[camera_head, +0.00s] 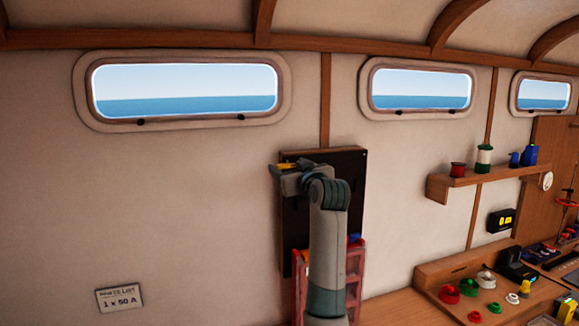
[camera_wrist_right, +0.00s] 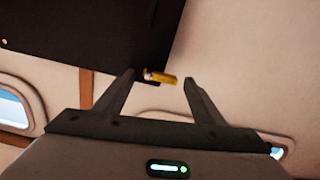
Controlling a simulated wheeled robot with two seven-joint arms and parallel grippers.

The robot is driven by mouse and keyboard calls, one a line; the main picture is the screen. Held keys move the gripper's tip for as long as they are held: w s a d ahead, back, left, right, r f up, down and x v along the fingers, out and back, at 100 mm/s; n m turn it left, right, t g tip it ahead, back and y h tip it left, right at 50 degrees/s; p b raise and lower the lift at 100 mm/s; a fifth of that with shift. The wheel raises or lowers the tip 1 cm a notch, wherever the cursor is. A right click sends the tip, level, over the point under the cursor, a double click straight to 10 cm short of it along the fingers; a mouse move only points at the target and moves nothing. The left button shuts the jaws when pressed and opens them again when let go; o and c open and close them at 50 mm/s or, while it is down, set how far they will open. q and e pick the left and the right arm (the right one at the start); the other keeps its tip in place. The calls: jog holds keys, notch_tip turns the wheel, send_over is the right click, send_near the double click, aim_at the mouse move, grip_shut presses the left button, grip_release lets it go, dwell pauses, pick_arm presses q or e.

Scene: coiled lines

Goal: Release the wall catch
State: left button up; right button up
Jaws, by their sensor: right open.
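The wall catch appears to be the small yellow piece (camera_head: 288,166) near the top of a black wall board (camera_head: 345,163). In the right wrist view the yellow piece (camera_wrist_right: 162,78) lies at the lower edge of the dark board (camera_wrist_right: 90,30), between my fingertips as seen there. My right gripper (camera_head: 279,170) is raised at the board's upper left, and its arm covers much of the board. In the wrist view its two fingers (camera_wrist_right: 159,79) are spread apart, with gaps on both sides of the yellow piece. I cannot tell the depth between them. My left gripper is out of view.
A red rack (camera_head: 299,275) stands below the board, partly behind my arm. To the right are a shelf (camera_head: 470,181) with spools and a bench (camera_head: 440,280) with coloured parts. A label plate (camera_head: 119,298) is on the left wall, which is otherwise clear below the window.

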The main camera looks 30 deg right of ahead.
jog(key=c, duration=1.1)
jog(key=shift+o, duration=0.2)
jog(key=shift+r+m, duration=0.1)
jog(key=shift+m, duration=0.7)
jog(key=o, duration=1.1)
jog(key=shift+c, duration=0.2)
